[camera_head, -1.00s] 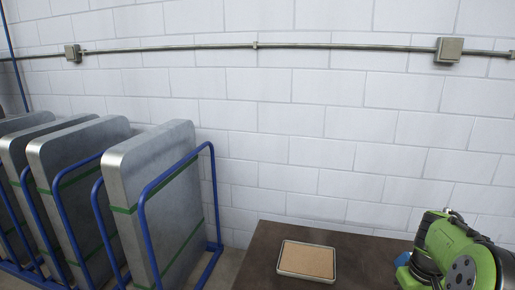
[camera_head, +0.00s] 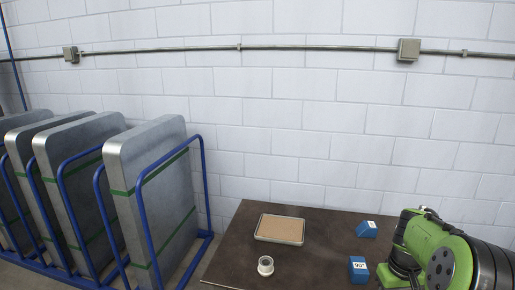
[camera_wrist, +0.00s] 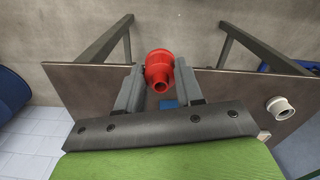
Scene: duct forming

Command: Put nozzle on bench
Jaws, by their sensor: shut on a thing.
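A red flared nozzle (camera_wrist: 160,68) is between the two grey fingers of my gripper (camera_wrist: 160,78) in the wrist view. The gripper is shut on it. The brown bench (camera_wrist: 85,88) spreads behind the nozzle; I cannot tell whether the nozzle touches it. In the head view the bench (camera_head: 320,268) stands against the wall at the lower right. My gripper and the nozzle are out of the head view.
On the bench are a cork-lined tray (camera_head: 281,228), a pale round fitting (camera_head: 265,267) and two labelled blue blocks, one behind (camera_head: 366,230) and one in front (camera_head: 357,270). Bare bench lies between them. Grey panels (camera_head: 160,185) stand in a blue rack (camera_head: 203,170) to the left.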

